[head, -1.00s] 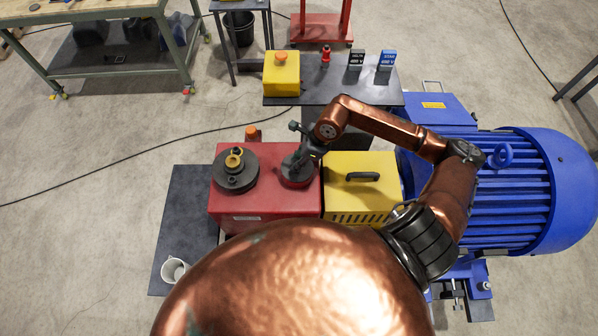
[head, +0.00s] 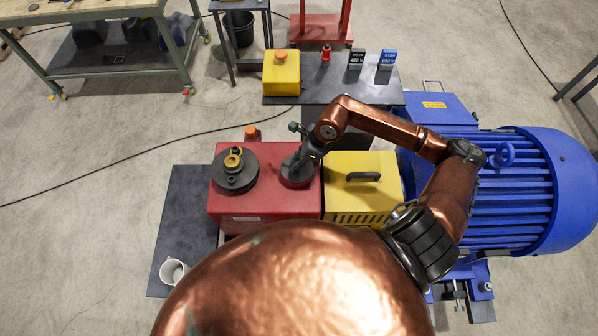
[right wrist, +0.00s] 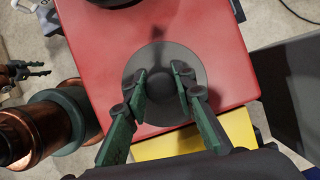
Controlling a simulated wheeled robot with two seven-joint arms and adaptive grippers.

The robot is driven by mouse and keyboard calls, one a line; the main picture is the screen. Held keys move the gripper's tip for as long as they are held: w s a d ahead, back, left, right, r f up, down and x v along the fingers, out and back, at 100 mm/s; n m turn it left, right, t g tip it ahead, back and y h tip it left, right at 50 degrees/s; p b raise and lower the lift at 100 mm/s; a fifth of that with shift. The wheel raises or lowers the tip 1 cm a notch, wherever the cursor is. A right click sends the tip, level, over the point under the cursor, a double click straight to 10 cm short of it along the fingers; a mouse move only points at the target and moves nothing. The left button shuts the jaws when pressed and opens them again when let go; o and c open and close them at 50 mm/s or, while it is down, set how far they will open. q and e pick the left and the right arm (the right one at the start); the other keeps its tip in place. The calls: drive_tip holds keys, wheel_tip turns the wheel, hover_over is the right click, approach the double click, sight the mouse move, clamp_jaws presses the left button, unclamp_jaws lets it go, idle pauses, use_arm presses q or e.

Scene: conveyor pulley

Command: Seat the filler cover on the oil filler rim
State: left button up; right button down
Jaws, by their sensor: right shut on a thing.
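The filler cover is a dark grey disc with a round knob. In the head view the cover (head: 296,175) is over the right part of the red housing's top, partly hidden by my right gripper (head: 299,164). In the right wrist view the cover (right wrist: 172,53) looks level, and my right gripper's fingers (right wrist: 170,85) are shut on its knob. The oil filler rim is not visible; the cover hides what lies under it. I cannot tell whether a gap is left below the cover. A small dark gripper, apparently my left one (right wrist: 30,72), shows at the left edge of the wrist view.
The red housing (head: 232,216) carries a dark stepped disc (head: 235,181) with a yellow ring left of the cover, and an orange cap (head: 251,132) behind. A yellow box (head: 360,195) with a handle stands close on the right, before the blue motor (head: 500,190).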

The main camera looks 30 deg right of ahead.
drive_tip(key=c, duration=1.5)
unclamp_jaws()
drive_tip(key=v, duration=1.2)
